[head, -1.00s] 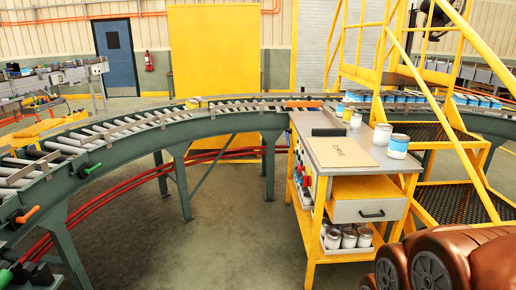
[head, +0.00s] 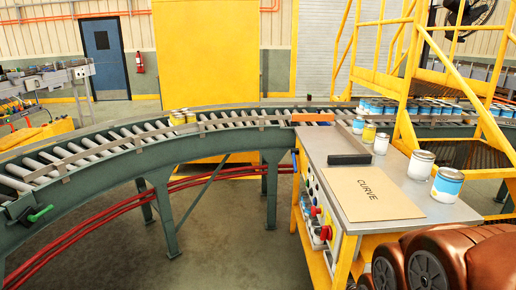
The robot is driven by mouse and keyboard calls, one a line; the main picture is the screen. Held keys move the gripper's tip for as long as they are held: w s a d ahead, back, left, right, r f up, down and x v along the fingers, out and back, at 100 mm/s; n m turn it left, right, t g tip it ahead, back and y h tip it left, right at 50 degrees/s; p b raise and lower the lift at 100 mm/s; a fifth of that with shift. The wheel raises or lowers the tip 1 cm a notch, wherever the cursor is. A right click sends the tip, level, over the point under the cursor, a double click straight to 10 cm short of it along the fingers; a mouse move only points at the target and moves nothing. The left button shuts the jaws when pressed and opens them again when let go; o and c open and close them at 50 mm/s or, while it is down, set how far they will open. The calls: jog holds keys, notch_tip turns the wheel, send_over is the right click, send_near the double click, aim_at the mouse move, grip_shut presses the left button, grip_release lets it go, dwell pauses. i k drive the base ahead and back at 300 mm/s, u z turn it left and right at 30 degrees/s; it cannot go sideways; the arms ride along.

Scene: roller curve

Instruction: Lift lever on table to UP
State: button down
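The yellow work table (head: 345,250) with a grey top stands right of centre. Its left side carries a control panel (head: 311,200) with several small knobs and buttons. Red parts (head: 326,232) stick out from this panel. They are small and seen at a steep angle, so I cannot tell which one is the lever or whether it is up or down. My gripper is not in view. Brown rounded parts at the lower right seem to be my own arm, and they cover the table's near right corner.
A curved roller conveyor (head: 120,155) runs behind and left of the table, with a green handle (head: 40,213) on its side. Yellow stairs (head: 405,130) stand right. Floor left of the table is clear.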

aim_at(295, 152)
jog(key=u, duration=0.8)
jog(key=i, duration=3.9)
jog(key=z, duration=0.4)
